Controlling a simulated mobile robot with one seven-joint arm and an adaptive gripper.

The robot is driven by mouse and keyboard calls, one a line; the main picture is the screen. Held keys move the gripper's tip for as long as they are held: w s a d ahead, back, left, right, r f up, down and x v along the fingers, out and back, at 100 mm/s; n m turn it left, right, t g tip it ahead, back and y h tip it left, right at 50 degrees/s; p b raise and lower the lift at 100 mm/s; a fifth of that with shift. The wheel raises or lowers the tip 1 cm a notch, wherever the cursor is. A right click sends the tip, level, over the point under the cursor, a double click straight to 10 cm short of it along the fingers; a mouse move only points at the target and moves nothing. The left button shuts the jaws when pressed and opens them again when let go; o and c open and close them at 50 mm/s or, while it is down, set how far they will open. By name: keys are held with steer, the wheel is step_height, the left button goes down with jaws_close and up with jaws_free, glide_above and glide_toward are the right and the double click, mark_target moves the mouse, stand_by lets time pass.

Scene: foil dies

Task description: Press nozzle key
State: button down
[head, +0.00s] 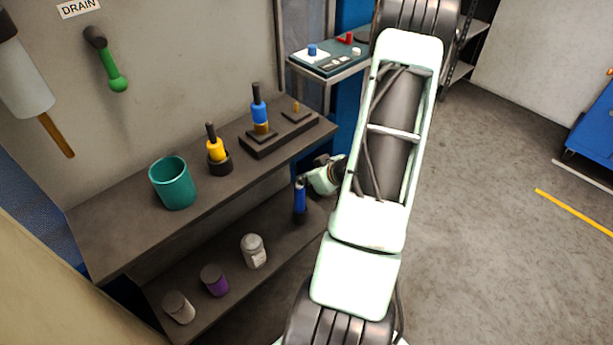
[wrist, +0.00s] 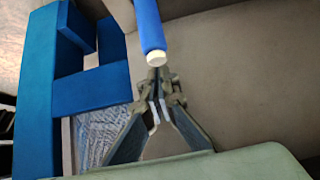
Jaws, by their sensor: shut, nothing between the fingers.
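My gripper (head: 306,181) is shut and empty at the right end of the shelf unit, mostly hidden behind my arm. Its fingers also show in the wrist view (wrist: 161,95). A blue cylindrical handle (head: 300,195) is just beside and below it in the head view. In the wrist view a blue handle with a pale end (wrist: 149,25) lies just beyond the fingertips; I cannot tell if they touch. I cannot tell which thing is the nozzle key. A blue-and-brass tool (head: 259,112) stands upright on a dark block, and a yellow-collared tool (head: 217,152) stands in a dark holder.
The shelf top (head: 115,225) carries a teal cup (head: 173,184). The lower shelf holds a grey jar (head: 254,252), a purple jar (head: 214,280) and a pale jar (head: 178,308). A side table (head: 335,72) stands behind. Open floor lies to the right.

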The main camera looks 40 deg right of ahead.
steer(key=shift+f, duration=0.45)
